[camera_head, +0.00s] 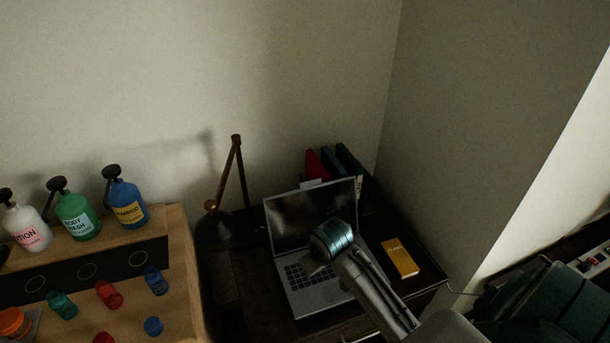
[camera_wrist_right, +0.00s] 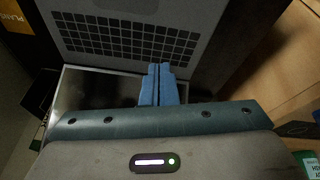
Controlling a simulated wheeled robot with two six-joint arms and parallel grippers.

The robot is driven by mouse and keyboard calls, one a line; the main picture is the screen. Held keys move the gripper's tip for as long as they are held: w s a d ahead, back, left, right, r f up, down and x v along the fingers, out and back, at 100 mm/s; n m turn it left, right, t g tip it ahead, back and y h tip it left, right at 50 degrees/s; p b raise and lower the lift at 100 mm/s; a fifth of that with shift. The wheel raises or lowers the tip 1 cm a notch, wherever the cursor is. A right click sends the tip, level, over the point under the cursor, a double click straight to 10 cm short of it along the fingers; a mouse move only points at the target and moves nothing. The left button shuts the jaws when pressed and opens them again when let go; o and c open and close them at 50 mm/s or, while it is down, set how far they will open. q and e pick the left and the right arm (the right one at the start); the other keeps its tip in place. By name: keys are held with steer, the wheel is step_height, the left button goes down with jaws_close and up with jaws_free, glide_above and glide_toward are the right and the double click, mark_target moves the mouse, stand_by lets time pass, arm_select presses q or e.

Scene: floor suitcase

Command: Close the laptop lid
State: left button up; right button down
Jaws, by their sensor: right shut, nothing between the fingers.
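The laptop (camera_head: 312,284) stands open on the dark desk, its lid (camera_head: 296,212) raised and leaning back, with the screen dark. My right gripper (camera_head: 318,268) reaches in from the lower right over the laptop, in front of the screen, and hides part of the keyboard. In the right wrist view its blue fingers (camera_wrist_right: 159,72) are shut together and empty. The keyboard base (camera_wrist_right: 135,42) lies above them in that view and the dark screen (camera_wrist_right: 100,88) shows behind and beside them. Whether the fingers touch the lid cannot be told. My left gripper is not in view.
A desk lamp (camera_head: 233,165) stands left of the laptop. Several books (camera_head: 330,163) stand behind the lid, and a yellow item (camera_head: 400,257) lies right of the laptop. A wooden unit (camera_head: 180,250) with bottles and coloured cups is at left. Walls close the back and right.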

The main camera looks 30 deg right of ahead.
steer(key=w+d+r+m, duration=0.2)
steer(key=w+d+r, duration=0.4)
steer(key=w+r, duration=0.4)
steer(key=w+d+r+m, duration=0.1)
steer(key=w+d+r, duration=0.6)
steer(key=w, duration=0.5)
step_height(320, 180, down, 7)
steer(key=a+p, duration=0.1)
steer(key=p, duration=0.6)
steer(key=shift+s+a, duration=0.3)
steer(key=shift+f, duration=0.15)
